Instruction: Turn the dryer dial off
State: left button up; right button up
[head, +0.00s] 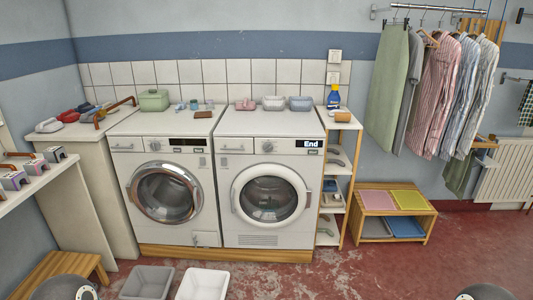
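Two white front-loading machines stand side by side against the tiled wall. The right machine (232,190) has a white-ringed round door, a small round dial (267,146) on its panel and a lit display (309,144) reading "End". The left machine (121,170) has a chrome-ringed door, its own dial (155,146) and a dark display. No label tells which one is the dryer, and the dial positions are too small to read. Both doors look shut. Neither gripper shows; only rounded grey parts of mine show at the bottom edge, well short of the machines.
Two empty tubs, grey (147,283) and white (203,284), lie on the floor before the machines. A wooden stool (58,272) stands at left. A narrow shelf (352,160) and low bench (395,188) stand at right. The red floor at right front is clear.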

aim_at(268, 147)
jog(key=z, duration=0.2)
jog(key=i, duration=0.95)
jog(key=u, duration=0.35)
jog(key=i, duration=1.05)
jog(key=u, duration=0.8)
jog(key=k, duration=0.65)
jog(key=u, duration=0.25)
jog(key=i, duration=0.75)
jog(key=z, duration=0.15)
